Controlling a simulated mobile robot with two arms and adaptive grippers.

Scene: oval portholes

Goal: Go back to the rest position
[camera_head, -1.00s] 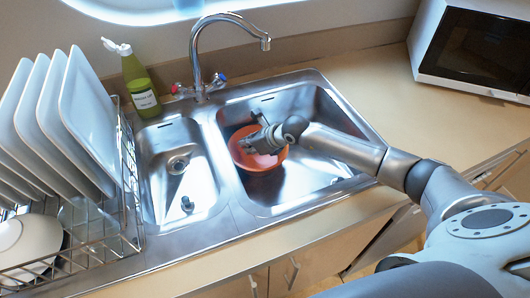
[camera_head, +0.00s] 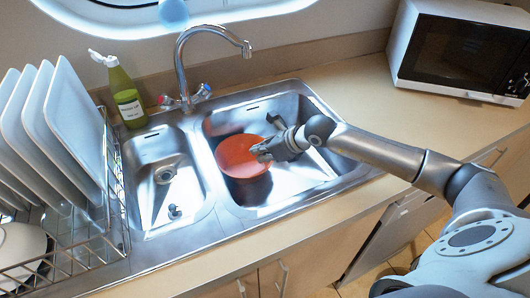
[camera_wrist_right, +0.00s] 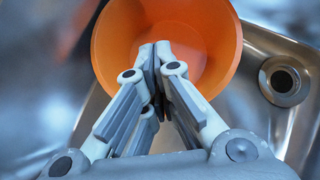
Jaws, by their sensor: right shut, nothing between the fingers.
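My right gripper (camera_head: 262,151) is over the large right basin of the sink (camera_head: 300,185), at the right edge of an orange bowl (camera_head: 238,160). In the right wrist view its fingers (camera_wrist_right: 154,50) are shut together with nothing between them, in front of the orange bowl (camera_wrist_right: 205,35). Whether the fingertips touch the bowl I cannot tell. The bowl lies in the right basin, partly covered by the gripper. My left gripper is not in view.
A tap (camera_head: 180,70) rises behind the sink. A green bottle (camera_head: 127,95) stands at the back left. A dish rack (camera_head: 112,170) with several white plates (camera_head: 75,125) is at the left. A microwave (camera_head: 455,50) stands at the back right. The right counter (camera_head: 370,110) is clear.

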